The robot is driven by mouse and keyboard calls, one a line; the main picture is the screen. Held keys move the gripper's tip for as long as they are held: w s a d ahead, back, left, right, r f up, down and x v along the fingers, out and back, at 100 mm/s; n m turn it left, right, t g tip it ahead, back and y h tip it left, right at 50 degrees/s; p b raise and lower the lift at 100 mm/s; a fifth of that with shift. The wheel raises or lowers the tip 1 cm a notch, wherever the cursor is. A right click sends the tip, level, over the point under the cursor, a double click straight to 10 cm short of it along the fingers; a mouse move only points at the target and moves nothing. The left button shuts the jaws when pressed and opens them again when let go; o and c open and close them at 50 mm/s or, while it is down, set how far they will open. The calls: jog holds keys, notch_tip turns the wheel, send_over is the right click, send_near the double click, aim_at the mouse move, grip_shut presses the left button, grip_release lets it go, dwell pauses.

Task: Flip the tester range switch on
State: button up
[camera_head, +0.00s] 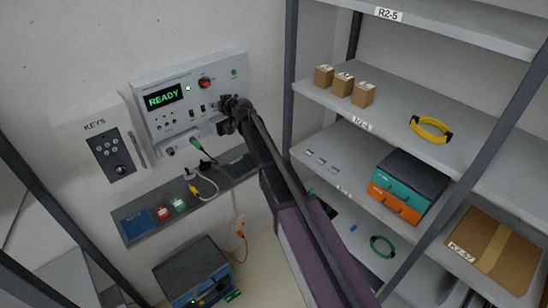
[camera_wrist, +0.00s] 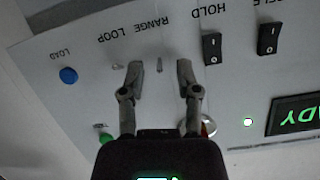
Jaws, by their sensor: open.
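The tester (camera_head: 170,128) is a light grey wall panel with a green READY display (camera_head: 164,95). In the wrist view its labels appear upside down. The range switch (camera_wrist: 159,65) is a small metal toggle under the RANGE label. My gripper (camera_wrist: 160,75) is open at the panel, with one fingertip on each side of this toggle; I cannot tell if either touches it. In the head view my gripper (camera_head: 229,108) is at the panel's lower right and hides the switch. The toggle's on or off position is not clear.
The loop toggle (camera_wrist: 117,67) is just left of the left fingertip. The black HOLD rocker (camera_wrist: 212,48) is close on the right. A blue LOAD button (camera_wrist: 68,75) is further left. A ledge (camera_head: 137,226) with cables lies below the panel; shelving (camera_head: 430,165) stands right.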

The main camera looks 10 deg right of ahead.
jog(key=shift+s+f+t+y+b, duration=0.1)
jog(key=shift+f+t+y+b, duration=0.45)
jog(key=shift+b, duration=1.25)
jog(key=shift+f+t+y+b, duration=0.1)
jog(key=shift+t+y+b, duration=0.45)
jog(key=shift+t+b, duration=0.9)
jog(key=shift+f+t+y+b, duration=0.3)
jog(key=shift+t+y+b, duration=0.35)
jog(key=shift+b, duration=1.5)
jog(key=shift+f+t+y+b, duration=0.3)
jog(key=shift+t+y+b, duration=0.35)
jog(key=shift+b, duration=1.45)
jog(key=b+v, duration=0.5)
jog(key=v, duration=0.9)
jog(key=s+d+f+m+g+h, duration=0.2)
jog(key=d+f+m+h, duration=0.4)
jog(key=d+f+h, duration=0.5)
jog(key=shift+s+d+f+m+g+h, duration=0.3)
jog(key=shift+d+g+h, duration=0.4)
jog(key=shift+d+h, duration=1)
jog(key=shift+d+y, duration=0.35)
jog(key=shift+y, duration=0.05)
